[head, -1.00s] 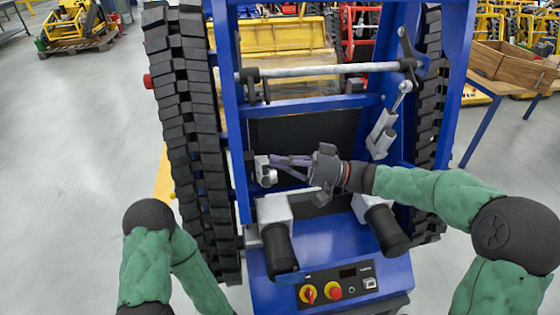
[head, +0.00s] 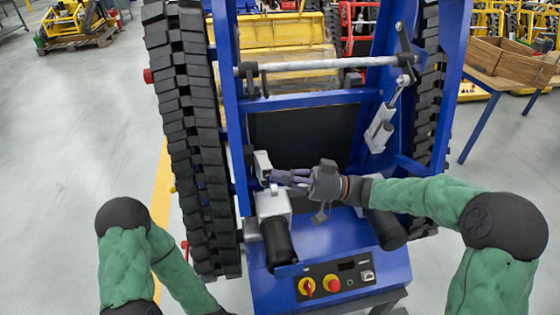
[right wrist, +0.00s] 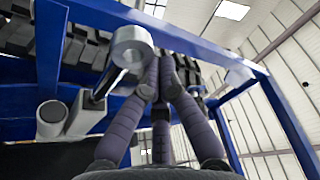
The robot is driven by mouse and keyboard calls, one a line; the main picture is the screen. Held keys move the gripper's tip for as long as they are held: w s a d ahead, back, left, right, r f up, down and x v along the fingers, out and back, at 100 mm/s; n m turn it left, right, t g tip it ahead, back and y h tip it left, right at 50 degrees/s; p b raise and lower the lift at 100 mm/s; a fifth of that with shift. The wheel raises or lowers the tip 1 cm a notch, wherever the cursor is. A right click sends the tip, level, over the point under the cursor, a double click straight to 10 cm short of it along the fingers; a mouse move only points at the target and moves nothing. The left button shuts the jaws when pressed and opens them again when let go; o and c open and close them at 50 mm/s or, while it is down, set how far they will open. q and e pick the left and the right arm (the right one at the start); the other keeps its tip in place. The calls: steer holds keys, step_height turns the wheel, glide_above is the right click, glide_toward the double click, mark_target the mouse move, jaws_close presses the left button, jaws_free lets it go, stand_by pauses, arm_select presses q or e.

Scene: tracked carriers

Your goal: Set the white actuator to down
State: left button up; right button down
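A white actuator (head: 381,130) stands tilted at the frame's right side, its thin rod reaching up to the crossbar. On the left, a pale block (head: 262,164) sits above a pale motor housing (head: 272,204). My right gripper (head: 278,178) reaches leftward beside this block; its purple fingers partly cover the area. In the right wrist view, the fingers of my right gripper (right wrist: 160,62) come together at the tips with nothing visibly between them. A round grey metal end (right wrist: 132,47) is just left of them; contact is unclear. My left gripper lies outside the view.
Black tracks (head: 190,140) flank the blue frame (head: 232,120). A grey crossbar (head: 310,66) spans it above. A control panel (head: 336,284) with a red and a yellow-red knob is below. Open floor (head: 80,150) lies left; a wooden crate (head: 505,60) stands right.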

steer(key=s+f+n, duration=0.2)
steer(key=s+f, duration=0.1)
steer(key=f, duration=0.5)
steer(key=shift+d+f+n+g, duration=0.2)
steer(key=shift+n+g, duration=0.1)
steer(key=shift+g, duration=0.1)
steer(key=shift+s+f, duration=0.1)
steer(key=v, duration=1.2)
steer(key=shift+w, duration=0.2)
